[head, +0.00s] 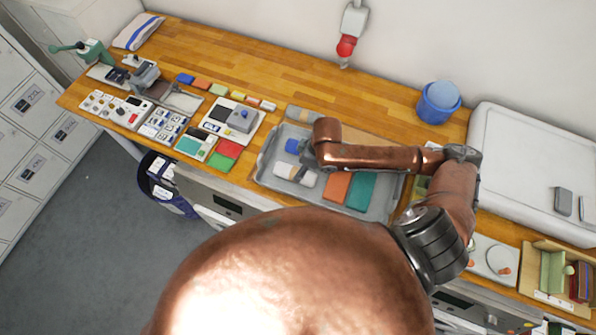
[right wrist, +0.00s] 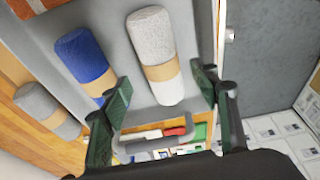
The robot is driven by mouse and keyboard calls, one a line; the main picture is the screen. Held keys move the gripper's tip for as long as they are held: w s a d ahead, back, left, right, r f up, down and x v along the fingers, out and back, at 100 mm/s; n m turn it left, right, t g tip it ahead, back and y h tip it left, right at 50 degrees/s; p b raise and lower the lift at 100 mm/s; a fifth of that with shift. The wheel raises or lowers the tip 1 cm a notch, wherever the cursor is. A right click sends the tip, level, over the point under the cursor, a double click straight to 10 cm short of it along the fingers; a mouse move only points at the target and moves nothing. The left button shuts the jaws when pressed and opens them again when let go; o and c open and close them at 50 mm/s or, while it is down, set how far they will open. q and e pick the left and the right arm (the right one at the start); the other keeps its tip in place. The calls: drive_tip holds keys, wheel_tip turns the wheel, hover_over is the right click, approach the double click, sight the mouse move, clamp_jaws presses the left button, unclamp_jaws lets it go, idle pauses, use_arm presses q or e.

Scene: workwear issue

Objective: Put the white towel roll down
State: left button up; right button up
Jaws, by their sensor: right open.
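The white towel roll (right wrist: 152,38) with a tan band lies in the grey tray (head: 262,172), beside the blue towel roll (right wrist: 80,50). In the head view the white roll (head: 307,179) is at the tray's left front, with the blue roll (head: 292,146) just behind it. My right gripper (right wrist: 163,92) is open, with its green-padded fingers apart on either side of the white roll's near end. Gaps show between both fingers and the roll. In the head view my arm mostly hides this gripper. My left gripper is not in view.
Orange (head: 336,188) and teal (head: 361,191) folded cloths lie right of the rolls in the tray. A grey roll (right wrist: 40,103) lies outside the tray on wood. A blue tub (head: 437,107) stands behind right. Cards and small items fill the counter's left; its back middle is clear.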

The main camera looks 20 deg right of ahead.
drive_tip(key=v, duration=0.5)
